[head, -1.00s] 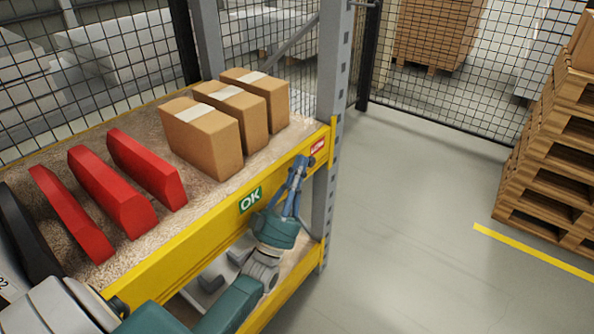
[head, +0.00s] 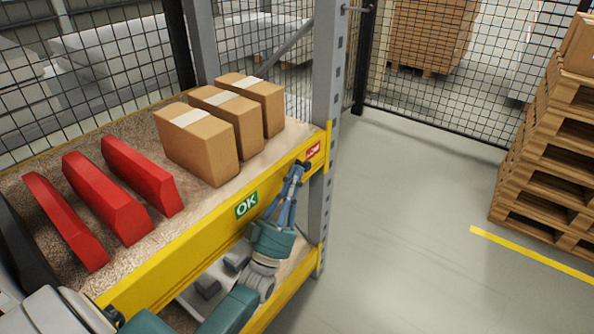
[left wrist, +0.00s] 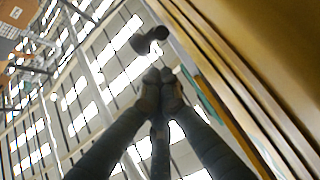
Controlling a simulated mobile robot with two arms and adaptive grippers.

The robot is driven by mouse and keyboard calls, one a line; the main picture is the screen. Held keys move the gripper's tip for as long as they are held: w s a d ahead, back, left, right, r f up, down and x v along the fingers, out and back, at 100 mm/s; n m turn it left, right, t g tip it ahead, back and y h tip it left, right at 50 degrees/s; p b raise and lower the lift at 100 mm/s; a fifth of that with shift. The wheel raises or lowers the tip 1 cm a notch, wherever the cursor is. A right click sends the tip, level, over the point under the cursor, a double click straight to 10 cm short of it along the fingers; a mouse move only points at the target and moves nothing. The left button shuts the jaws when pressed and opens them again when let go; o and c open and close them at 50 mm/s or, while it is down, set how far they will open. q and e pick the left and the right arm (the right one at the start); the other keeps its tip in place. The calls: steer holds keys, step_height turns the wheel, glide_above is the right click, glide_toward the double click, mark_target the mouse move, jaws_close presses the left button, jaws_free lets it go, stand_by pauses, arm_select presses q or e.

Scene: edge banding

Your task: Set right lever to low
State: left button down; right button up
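My left gripper (head: 297,168) is in front of the yellow shelf beam (head: 190,255), near its right end, pointing up. Its blue fingers look closed together with nothing between them; in the left wrist view the dark fingertips (left wrist: 162,76) touch. A small dark knob (head: 305,163), which looks like the lever's end, sits right by the fingertips, below a red sign (head: 313,150). The knob also shows in the left wrist view (left wrist: 150,40), just beyond the tips with a small gap. The lever's shaft and exact setting cannot be made out. My right gripper is not in view.
Red blocks (head: 140,172) and cardboard boxes (head: 197,145) stand on the shelf above. A grey rack post (head: 326,110) rises beside the beam's end. The floor to the right is clear up to stacked pallets (head: 545,160).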

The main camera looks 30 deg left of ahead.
arm_select(q)
steer(key=v, duration=1)
steer(key=shift+s, duration=0.25)
steer(key=shift+f, duration=0.15)
